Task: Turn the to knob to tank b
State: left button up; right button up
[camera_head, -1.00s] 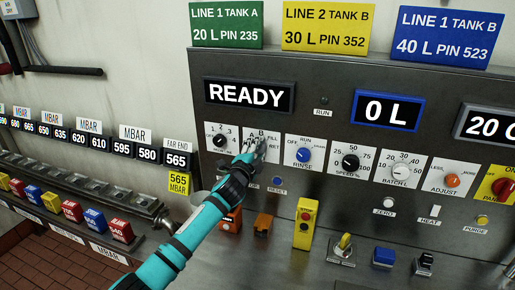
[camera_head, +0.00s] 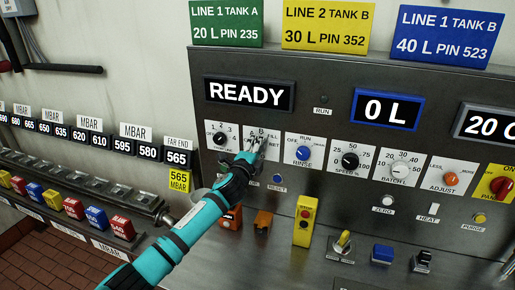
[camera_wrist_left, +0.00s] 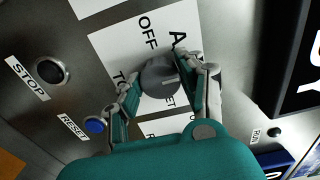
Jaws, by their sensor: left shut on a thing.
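The to knob is a round grey knob (camera_wrist_left: 158,78) with a pale pointer line, on a white label plate in the left wrist view. An "OFF" mark and an "A" show beside it; part of the plate's lettering is hidden by my fingers. My left gripper (camera_wrist_left: 164,90) is shut on the knob, one finger on each side. In the head view my left gripper (camera_head: 254,148) is at the plate marked A, B, FILL and RET (camera_head: 262,138), covering most of the knob. My right gripper is not in view.
The rinse knob (camera_head: 303,153) is just right of my gripper, and a black knob (camera_head: 220,138) is just left. The blue reset button (camera_wrist_left: 94,125) and stop button (camera_wrist_left: 51,71) are close by. The display (camera_head: 249,94) reads READY.

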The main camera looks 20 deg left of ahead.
pick_arm(q)
jog(key=shift+f, duration=0.1)
jog(key=o, duration=1.2)
jog(key=shift+s, duration=0.1)
jog(key=s, duration=1.2)
jog(key=shift+a, duration=0.2)
jog(key=shift+w, duration=0.1)
